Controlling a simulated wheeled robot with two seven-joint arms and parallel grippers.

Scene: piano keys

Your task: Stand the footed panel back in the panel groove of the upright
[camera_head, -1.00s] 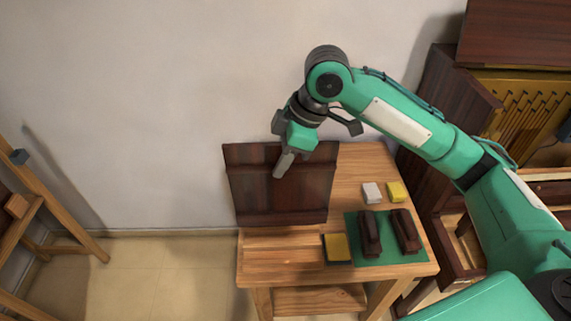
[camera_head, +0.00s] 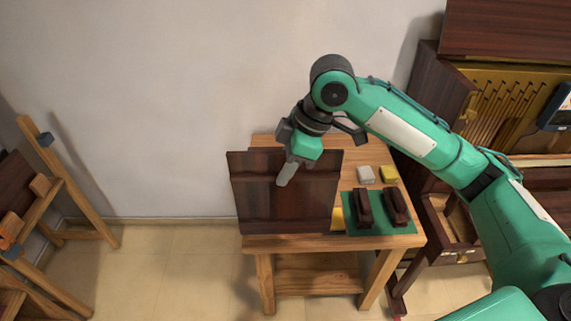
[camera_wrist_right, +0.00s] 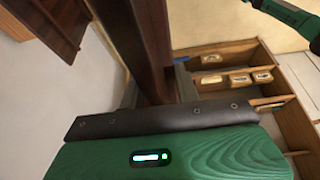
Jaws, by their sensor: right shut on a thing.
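The footed panel (camera_head: 265,205) is a dark brown wooden board with a ridge across its upper and lower parts. My right gripper (camera_head: 287,174) is shut on its upper edge and holds it roughly upright over the left part of the workbench. In the right wrist view the panel (camera_wrist_right: 153,45) runs edge-on between the fingers. The panel hides the bench's left front; I cannot tell its exact height above the top. The upright (camera_head: 437,90) stands at the right with its gold inner frame exposed. Its panel groove cannot be made out, partly behind my right arm. My left gripper is out of view.
On the wooden bench (camera_head: 398,241), two dark blocks (camera_head: 364,208) lie on a green mat (camera_head: 385,229), with a white block (camera_head: 365,174) and a yellow block (camera_head: 389,174) behind. A wooden easel (camera_head: 70,185) stands at left. Floor between easel and bench is clear.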

